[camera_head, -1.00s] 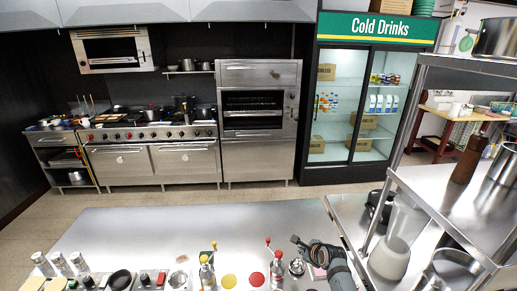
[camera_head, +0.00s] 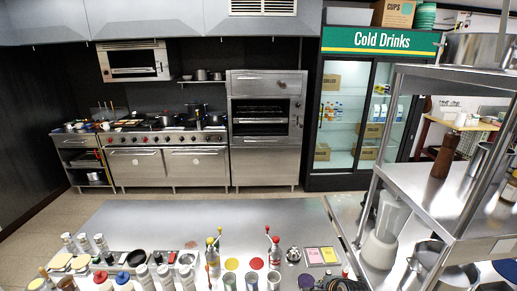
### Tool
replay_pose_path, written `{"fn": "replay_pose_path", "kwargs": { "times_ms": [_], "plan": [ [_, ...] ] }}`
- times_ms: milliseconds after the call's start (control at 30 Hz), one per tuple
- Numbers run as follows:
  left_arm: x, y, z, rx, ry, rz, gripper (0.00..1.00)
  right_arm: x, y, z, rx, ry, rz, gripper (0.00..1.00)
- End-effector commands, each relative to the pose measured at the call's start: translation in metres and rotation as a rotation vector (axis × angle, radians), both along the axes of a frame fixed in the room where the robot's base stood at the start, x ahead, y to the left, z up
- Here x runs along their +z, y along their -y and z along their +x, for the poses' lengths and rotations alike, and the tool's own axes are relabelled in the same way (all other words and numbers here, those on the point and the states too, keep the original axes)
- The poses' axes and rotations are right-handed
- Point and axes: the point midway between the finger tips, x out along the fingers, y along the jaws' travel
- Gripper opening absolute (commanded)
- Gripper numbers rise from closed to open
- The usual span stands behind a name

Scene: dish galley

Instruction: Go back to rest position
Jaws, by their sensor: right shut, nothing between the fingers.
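My right gripper (camera_head: 342,284) shows only in part as a dark shape at the bottom edge of the head view, right of centre. It is shut and holds nothing that I can see. It is beyond the near side of the pink and yellow cards (camera_head: 320,256), apart from them. The rest of that arm is cut off by the frame. My left gripper is not in view.
The steel counter (camera_head: 160,214) is bare at its far side. Near it stand two red- and yellow-topped pump bottles (camera_head: 213,262), (camera_head: 275,251) and several jars. A steel shelf unit (camera_head: 425,190) with a blender (camera_head: 385,230) rises at the right.

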Motion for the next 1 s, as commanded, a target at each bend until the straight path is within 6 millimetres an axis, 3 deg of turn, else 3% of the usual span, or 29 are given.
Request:
{"fn": "replay_pose_path", "kwargs": {
  "times_ms": [333,600,900,1000],
  "plan": [
    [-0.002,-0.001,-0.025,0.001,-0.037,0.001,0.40,0.008,0.016,-0.125,0.607,-0.089,-0.490,0.00],
    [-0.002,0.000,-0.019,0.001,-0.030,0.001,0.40,0.035,0.025,-0.209,1.058,-0.159,-0.764,0.00],
    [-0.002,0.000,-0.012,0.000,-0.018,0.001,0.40,0.066,0.032,-0.276,1.445,-0.217,-0.935,0.00],
    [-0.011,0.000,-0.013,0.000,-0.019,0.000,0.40,0.030,0.034,-0.267,1.437,-0.224,-0.923,0.00]
  ]
}}
